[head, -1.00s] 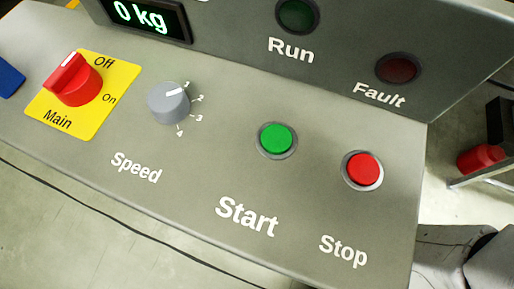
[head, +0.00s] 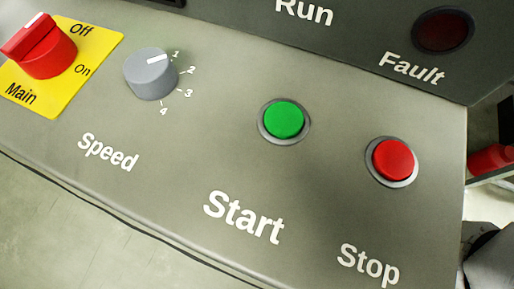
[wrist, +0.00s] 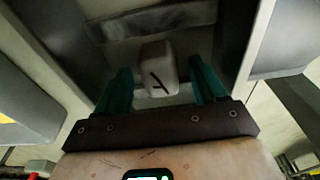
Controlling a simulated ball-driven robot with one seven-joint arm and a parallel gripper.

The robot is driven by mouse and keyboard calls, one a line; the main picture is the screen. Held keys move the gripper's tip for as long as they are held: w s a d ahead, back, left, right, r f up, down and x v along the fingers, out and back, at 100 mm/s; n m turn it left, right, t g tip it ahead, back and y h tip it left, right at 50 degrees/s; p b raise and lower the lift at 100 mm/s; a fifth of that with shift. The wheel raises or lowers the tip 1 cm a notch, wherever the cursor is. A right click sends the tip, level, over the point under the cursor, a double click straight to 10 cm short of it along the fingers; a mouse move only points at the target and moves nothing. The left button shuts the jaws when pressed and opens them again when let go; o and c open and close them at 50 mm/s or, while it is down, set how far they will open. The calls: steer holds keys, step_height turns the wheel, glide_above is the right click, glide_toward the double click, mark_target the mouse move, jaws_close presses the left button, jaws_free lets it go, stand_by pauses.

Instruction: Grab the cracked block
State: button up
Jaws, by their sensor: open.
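In the wrist view a pale block (wrist: 158,66) with a dark crack-like mark on its face lies between and slightly beyond the fingers of my gripper (wrist: 162,92). The two teal fingers stand apart on either side of it, with a gap at each side, and nothing is held. Neither the block nor my gripper shows in the head view.
The block sits in a recess with grey walls (wrist: 230,40) at both sides. The head view shows a sloped control panel (head: 320,190) with a red Main switch (head: 40,48), Speed knob (head: 150,74), green Start button (head: 284,119) and red Stop button (head: 392,160).

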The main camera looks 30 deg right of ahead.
steer(key=shift+f, duration=0.3)
steer(key=shift+c, duration=0.2)
steer(key=c, duration=1)
